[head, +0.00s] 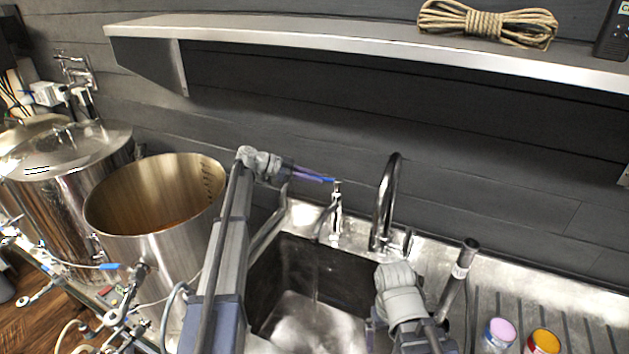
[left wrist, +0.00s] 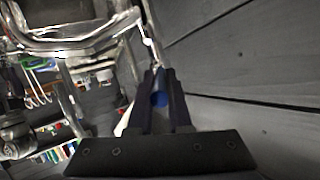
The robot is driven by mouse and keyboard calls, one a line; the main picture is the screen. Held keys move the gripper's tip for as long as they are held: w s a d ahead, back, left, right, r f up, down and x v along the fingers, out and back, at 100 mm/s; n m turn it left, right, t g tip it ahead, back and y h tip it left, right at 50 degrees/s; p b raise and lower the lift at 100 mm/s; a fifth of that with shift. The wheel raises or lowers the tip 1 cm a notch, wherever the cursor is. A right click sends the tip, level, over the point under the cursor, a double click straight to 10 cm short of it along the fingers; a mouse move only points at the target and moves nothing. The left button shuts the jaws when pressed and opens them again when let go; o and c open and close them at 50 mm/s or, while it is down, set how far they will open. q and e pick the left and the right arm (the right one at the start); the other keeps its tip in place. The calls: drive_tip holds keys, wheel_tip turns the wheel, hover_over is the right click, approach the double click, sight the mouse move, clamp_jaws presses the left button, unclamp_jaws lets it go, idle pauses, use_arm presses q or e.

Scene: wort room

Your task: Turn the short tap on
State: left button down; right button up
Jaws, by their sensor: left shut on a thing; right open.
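The short tap (head: 336,215) is a slim chrome tap at the back rim of the sink, left of the tall tap (head: 388,200). It has a blue lever (head: 329,180) at its top. My left gripper (head: 318,177) comes in from the left and is shut on the blue lever. In the left wrist view the blue lever (left wrist: 160,98) shows between the two dark fingers. A faint thin stream seems to fall below the short spout. My right wrist is over the sink's right edge in the head view; its gripper jaws are not visible.
The steel sink basin (head: 268,268) is below the taps. An open steel pot (head: 150,245) and a lidded pot (head: 65,190) stand left. A shelf (head: 330,38) with coiled rope (head: 487,22) runs above. Two small tubs (head: 497,333) are on the drainer at right.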

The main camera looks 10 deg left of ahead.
use_arm(q)
drive_tip(key=shift+w+m+g, duration=0.25)
drive_tip(key=shift+m+g, duration=0.15)
drive_tip(key=c, duration=0.8)
unclamp_jaws()
drive_tip(key=shift+c, duration=0.2)
drive_tip(key=p+v, duration=0.3)
drive_tip(key=v, duration=0.5)
drive_tip(key=shift+f, duration=0.2)
drive_tip(key=shift+f, duration=0.1)
